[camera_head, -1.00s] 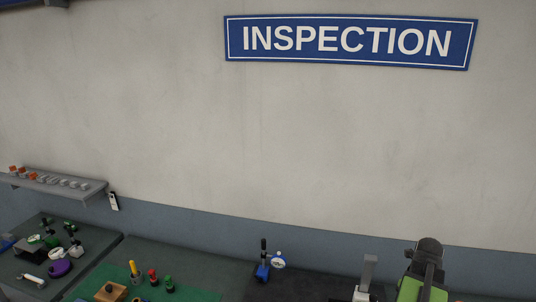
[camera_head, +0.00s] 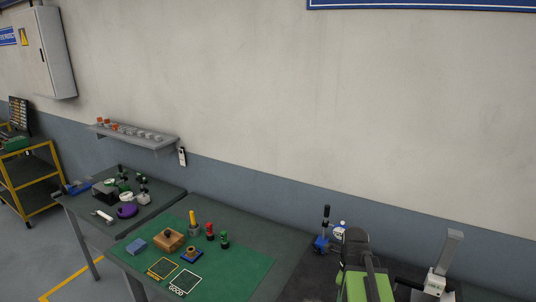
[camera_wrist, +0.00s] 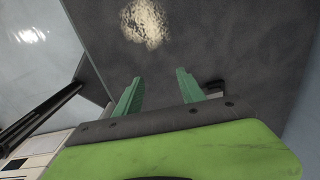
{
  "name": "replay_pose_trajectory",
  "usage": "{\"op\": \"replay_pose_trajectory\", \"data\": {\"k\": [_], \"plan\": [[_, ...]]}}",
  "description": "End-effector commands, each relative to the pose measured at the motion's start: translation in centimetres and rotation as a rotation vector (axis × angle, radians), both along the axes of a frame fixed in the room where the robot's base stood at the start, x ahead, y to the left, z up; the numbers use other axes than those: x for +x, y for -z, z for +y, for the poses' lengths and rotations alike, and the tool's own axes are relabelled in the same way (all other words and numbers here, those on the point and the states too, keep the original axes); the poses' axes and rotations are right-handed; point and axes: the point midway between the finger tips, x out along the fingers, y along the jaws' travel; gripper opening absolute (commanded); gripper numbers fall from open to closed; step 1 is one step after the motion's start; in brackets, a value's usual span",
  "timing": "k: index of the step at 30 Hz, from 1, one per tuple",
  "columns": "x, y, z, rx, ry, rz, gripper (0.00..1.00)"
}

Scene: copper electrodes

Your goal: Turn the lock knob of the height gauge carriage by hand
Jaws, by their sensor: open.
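A grey upright post on a pale carriage-like block (camera_head: 436,283) stands at the lower right of the head view, with a small dark round part on the block. It looks like the height gauge, but I cannot be sure. The wrist view shows my gripper (camera_wrist: 158,76) with its two green fingers apart and nothing between them. A dark grey surface lies beyond the fingertips. No knob can be made out between or touching the fingers. In the head view my green arm stands left of the post, and the fingers are hidden.
A blue stand with a dial (camera_head: 321,243) is left of my arm. A green mat (camera_head: 225,268) holds a wooden block and several small parts. A grey bench (camera_head: 95,225) and a wall shelf (camera_head: 160,143) lie left. A dark bar (camera_wrist: 42,117) shows in the wrist view.

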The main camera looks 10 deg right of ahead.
Motion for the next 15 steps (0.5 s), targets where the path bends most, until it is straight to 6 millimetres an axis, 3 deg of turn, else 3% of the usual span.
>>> {"op": "replay_pose_trajectory", "data": {"k": [1,3,6,9,15], "plan": [[0.7,4.1,4.4,0.0,-0.212,0.002,0.47],[1.1,6.6,9.9,-0.001,-0.568,0.006,0.47],[0.9,8.0,14.8,-0.001,-1.039,0.01,0.47],[0.5,7.8,16.3,-0.002,-1.446,0.014,0.47],[0.2,7.4,16.1,-0.003,-2.033,0.015,0.47]]}}
